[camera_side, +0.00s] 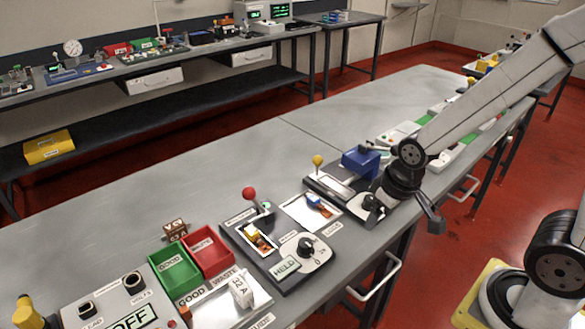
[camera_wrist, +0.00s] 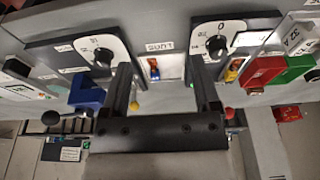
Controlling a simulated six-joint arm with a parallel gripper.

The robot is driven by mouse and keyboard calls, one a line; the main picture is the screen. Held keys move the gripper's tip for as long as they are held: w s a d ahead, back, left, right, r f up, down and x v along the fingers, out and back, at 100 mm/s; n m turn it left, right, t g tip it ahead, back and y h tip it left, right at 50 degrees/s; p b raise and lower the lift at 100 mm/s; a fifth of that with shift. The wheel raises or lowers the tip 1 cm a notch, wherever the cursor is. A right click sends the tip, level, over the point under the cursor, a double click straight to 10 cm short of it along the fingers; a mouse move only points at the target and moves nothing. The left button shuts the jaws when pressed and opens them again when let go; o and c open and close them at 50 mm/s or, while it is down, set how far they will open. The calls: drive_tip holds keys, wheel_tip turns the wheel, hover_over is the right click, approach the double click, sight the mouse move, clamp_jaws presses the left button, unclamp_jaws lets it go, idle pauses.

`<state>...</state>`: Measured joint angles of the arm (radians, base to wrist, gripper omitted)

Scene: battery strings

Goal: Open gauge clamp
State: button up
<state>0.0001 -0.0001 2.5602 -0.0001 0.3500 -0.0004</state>
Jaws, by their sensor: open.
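Two dark stations with levers stand on the bench, and I cannot read which is the gauge. The nearer station (camera_side: 262,262) has a red-ball lever (camera_side: 249,193), a dial (camera_side: 306,246), a sign reading HELD (camera_side: 285,267) and a yellow-and-orange part (camera_side: 255,236) in its slot. The farther station (camera_side: 330,186) has a yellow-ball lever (camera_side: 318,160) and a dial (camera_side: 371,203). My gripper (camera_side: 428,212) hangs by the farther station in the side view. In the wrist view my gripper (camera_wrist: 161,66) is open with nothing held, its fingers between the two dials. Clamp jaws are not clear.
A white pad (camera_side: 300,216) with a blue part (camera_side: 316,201) lies between the stations. Green (camera_side: 174,270) and red (camera_side: 209,251) bins stand left of the nearer station. A blue block (camera_side: 361,162) stands behind the farther one. The bench behind the stations (camera_side: 190,190) is clear.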

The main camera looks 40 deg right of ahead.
drive_tip(key=shift+w, duration=0.1)
idle(0.5)
wheel_tip(320, 180, up, 6)
drive_tip(key=m+g+y, duration=0.2)
hover_over(249, 188)
drive_tip(key=d, duration=0.1)
drive_tip(key=shift+d+r, duration=0.1)
drive_tip(key=shift+r, duration=0.05)
drive_tip(key=shift+a+f, duration=0.2)
drive_tip(key=shift+f, duration=1.1)
drive_tip(key=shift+a+f, duration=0.15)
drive_tip(key=shift+f, duration=1.1)
drive_tip(key=shift+a+f, duration=0.2)
drive_tip(key=shift+f, duration=1.1)
clamp_jaws()
drive_tip(key=shift+r, duration=0.1)
